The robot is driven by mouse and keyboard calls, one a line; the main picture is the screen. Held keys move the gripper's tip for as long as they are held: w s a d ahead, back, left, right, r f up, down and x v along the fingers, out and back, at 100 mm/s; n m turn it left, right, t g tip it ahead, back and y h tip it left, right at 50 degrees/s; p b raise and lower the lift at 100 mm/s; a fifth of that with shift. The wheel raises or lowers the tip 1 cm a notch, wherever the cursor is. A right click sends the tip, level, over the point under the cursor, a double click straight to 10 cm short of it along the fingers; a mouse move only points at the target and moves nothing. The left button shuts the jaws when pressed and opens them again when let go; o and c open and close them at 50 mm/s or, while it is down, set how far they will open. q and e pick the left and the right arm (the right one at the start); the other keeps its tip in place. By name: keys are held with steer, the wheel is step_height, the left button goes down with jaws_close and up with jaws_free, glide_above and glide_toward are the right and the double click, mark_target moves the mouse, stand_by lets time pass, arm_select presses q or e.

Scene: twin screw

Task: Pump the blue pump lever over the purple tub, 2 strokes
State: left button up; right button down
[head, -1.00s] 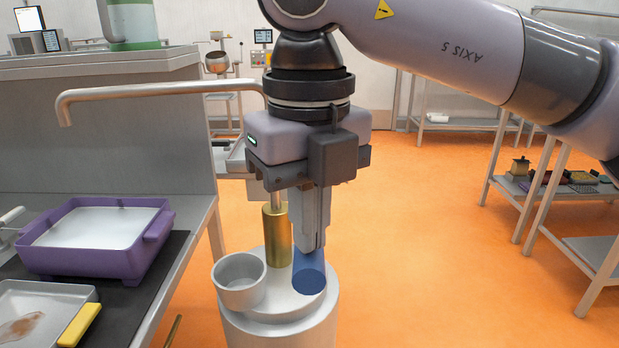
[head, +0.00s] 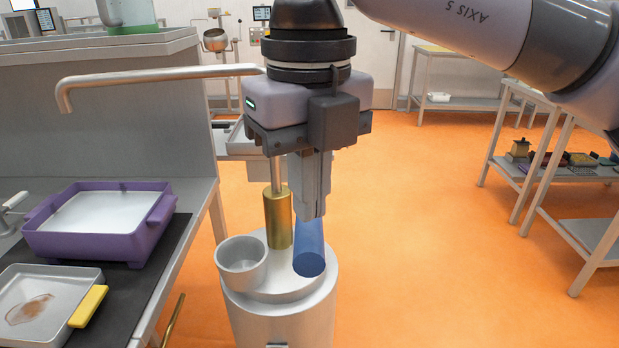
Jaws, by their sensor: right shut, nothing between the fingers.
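The blue pump lever (head: 310,251) is a short blue cylinder on top of a grey round pump stand (head: 282,318), its round end facing me. My right gripper (head: 313,212) points down, shut and empty, with its fingertips at the upper, far end of the lever in the picture. I cannot tell whether they touch it. The purple tub (head: 82,245) sits on the bench at the left and has a flat white surface inside. My left gripper is not in view.
A grey spout pipe (head: 160,78) runs left from behind my gripper; its bent end shows above the tub in the picture. A brass cylinder (head: 278,218) and grey cup (head: 241,262) stand beside the lever. A tray with a yellow handle (head: 88,306) lies before the tub.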

step_height(320, 180, up, 5)
steer(key=p, duration=0.4)
stand_by(0.3)
